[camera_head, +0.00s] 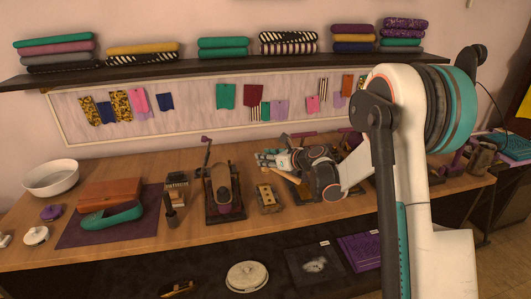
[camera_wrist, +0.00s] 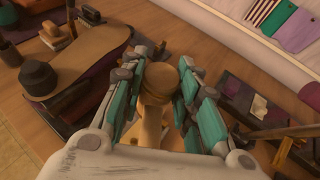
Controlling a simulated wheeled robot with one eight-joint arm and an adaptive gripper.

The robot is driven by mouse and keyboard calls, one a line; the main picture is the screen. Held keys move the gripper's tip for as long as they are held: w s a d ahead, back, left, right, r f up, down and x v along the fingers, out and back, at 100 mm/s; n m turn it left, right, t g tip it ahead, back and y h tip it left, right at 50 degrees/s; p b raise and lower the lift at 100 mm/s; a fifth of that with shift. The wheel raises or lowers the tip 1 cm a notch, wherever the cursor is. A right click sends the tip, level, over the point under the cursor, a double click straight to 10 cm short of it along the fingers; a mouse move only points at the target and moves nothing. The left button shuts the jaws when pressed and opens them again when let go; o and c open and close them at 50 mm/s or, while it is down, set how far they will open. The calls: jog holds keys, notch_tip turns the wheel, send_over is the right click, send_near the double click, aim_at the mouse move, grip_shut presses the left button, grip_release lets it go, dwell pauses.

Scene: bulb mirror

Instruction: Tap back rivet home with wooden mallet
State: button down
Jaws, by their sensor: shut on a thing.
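My gripper (camera_head: 267,158) reaches left over the table, behind the wooden block (camera_head: 270,198). In the wrist view my gripper (camera_wrist: 160,82) has its teal fingers on either side of a round-ended wooden piece, apparently the wooden mallet (camera_wrist: 157,84), and is shut on it. The tan sole-shaped piece (camera_head: 221,184) sits on a dark stand left of my gripper. It also fills the left of the wrist view (camera_wrist: 88,60), apart from the fingers. The back rivet is too small or hidden to pick out.
A white bowl (camera_head: 50,176) stands at far left. Dark tools stand close around the sole.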

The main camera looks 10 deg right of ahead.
jog(key=shift+w, duration=0.6)
jog(key=shift+f, duration=0.1)
jog(key=shift+f+b, duration=1.1)
jog(key=shift+f, duration=0.15)
jog(key=shift+s+f, duration=0.1)
jog(key=shift+f+b, duration=0.1)
jog(key=shift+b, duration=0.3)
notch_tip(320, 180, down, 6)
jog(key=b, duration=0.4)
jog(key=shift+f+b, duration=0.15)
jog(key=shift+b, duration=0.2)
jog(key=shift+r+p, duration=1.65)
jog(key=shift+r, duration=1.1)
